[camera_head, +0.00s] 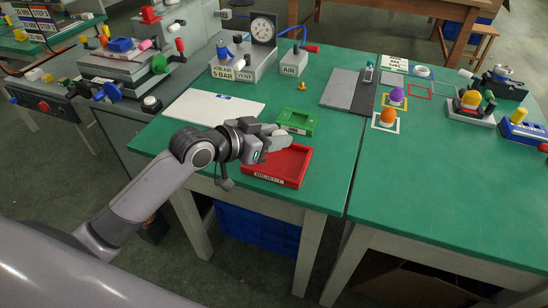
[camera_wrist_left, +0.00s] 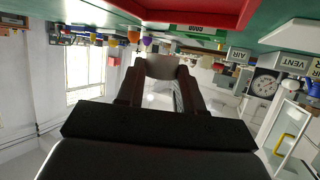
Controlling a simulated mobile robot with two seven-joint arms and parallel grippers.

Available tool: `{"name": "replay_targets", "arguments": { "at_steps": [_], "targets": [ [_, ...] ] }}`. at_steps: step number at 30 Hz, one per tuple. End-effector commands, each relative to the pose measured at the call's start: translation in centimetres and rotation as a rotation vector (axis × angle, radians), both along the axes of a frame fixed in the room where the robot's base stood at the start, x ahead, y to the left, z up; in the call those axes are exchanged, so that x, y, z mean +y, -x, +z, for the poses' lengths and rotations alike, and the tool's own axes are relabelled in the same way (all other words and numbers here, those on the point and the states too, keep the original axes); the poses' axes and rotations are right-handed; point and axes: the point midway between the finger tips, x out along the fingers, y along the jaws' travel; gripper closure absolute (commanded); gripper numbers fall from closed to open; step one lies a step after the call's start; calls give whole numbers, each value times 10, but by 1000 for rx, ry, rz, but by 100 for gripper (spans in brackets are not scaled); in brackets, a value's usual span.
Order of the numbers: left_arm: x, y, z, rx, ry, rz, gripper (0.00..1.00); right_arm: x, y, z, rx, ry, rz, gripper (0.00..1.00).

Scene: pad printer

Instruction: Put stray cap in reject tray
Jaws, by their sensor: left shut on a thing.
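My left gripper (camera_head: 273,143) is over the back left part of the red reject tray (camera_head: 292,166), with its arm coming in from the left. The same gripper, in the left wrist view (camera_wrist_left: 160,85), is shut on a pale grey cap (camera_wrist_left: 162,67) held between its fingertips. The red tray also shows at the top of that upside-down view (camera_wrist_left: 205,13), apart from the cap. The inside of the tray that shows is empty; its back left corner is hidden by my gripper. My right gripper is not in view.
A green tray (camera_head: 298,121) stands just behind the red one. A white sheet (camera_head: 213,106) lies to the left, and a gauge unit (camera_head: 262,31) stands behind. The green tabletop (camera_head: 335,145) right of the red tray is clear.

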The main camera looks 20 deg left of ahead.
Motion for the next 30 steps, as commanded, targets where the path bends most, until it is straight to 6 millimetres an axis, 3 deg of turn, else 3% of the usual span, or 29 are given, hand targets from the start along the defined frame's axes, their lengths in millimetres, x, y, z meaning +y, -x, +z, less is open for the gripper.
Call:
{"name": "replay_targets", "arguments": {
  "at_steps": [8,15,25,26,27,28,30],
  "targets": [
    [0,0,-25,2,1,-1,92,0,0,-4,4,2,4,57],
    [0,0,-58,3,1,0,92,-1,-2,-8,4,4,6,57],
    [0,0,-60,0,0,0,92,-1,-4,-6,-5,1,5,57],
    [0,0,-60,-1,0,0,60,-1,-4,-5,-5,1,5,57],
    [0,0,-60,-1,0,0,47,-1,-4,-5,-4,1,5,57],
    [0,0,-60,-1,0,0,38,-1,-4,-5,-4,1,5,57],
    [0,0,-60,-1,0,0,38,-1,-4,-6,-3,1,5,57]
  ]
}}
